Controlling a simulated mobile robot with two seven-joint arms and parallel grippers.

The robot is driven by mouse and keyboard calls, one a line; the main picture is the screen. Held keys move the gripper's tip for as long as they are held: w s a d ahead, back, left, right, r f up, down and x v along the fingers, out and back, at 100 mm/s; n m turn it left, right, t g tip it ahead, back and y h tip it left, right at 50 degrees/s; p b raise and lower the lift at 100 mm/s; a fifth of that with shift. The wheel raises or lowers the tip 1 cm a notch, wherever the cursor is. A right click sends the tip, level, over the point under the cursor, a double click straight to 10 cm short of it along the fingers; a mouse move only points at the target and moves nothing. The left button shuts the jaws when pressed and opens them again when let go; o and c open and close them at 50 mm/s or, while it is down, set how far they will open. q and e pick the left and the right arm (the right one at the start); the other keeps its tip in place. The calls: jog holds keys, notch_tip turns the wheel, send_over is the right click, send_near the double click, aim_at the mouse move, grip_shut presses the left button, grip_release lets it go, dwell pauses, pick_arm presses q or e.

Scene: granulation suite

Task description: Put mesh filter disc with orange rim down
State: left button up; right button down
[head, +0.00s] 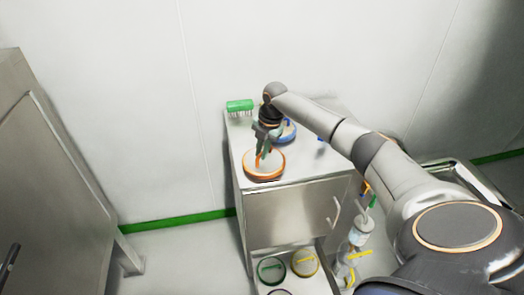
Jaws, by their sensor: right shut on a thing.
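The mesh filter disc with orange rim (272,172) is at the front left of the metal cabinet top, close to its front edge. My right gripper (261,160) points down over the disc and is shut on its orange handle. The disc looks level; I cannot tell whether it touches the top or hangs just above it. My left gripper is not in view.
A blue-rimmed disc (289,130) lies behind the gripper on the cabinet top (315,165). Green-rimmed (270,270) and yellow-rimmed (304,263) discs sit on a lower shelf. The top's front right is clear.

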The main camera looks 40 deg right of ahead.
aim_at(267, 165)
jog(key=shift+f, duration=0.15)
jog(key=c, duration=0.9)
grip_release()
notch_tip(267, 165, up, 11)
jog(key=s, duration=0.2)
jog(key=s+a+f+m+t+y, duration=0.25)
jog(key=a+f, duration=0.45)
jog(key=a, duration=0.6)
jog(key=s+a+f+m+t+y, duration=0.1)
jog(key=s+a+f+m+t, duration=0.15)
jog(key=a+f, duration=0.8)
jog(key=s+a+f+m+t+h, duration=0.1)
jog(key=s+a+f+m, duration=0.1)
jog(key=s+f+m, duration=0.3)
jog(key=s+a+f+m+t, duration=0.1)
jog(key=s+f+m, duration=0.3)
jog(key=s+m, duration=0.5)
jog(key=s+a, duration=0.1)
jog(key=s, duration=0.4)
jog(key=shift+f+h+p, duration=0.3)
jog(key=shift+f+h, duration=0.05)
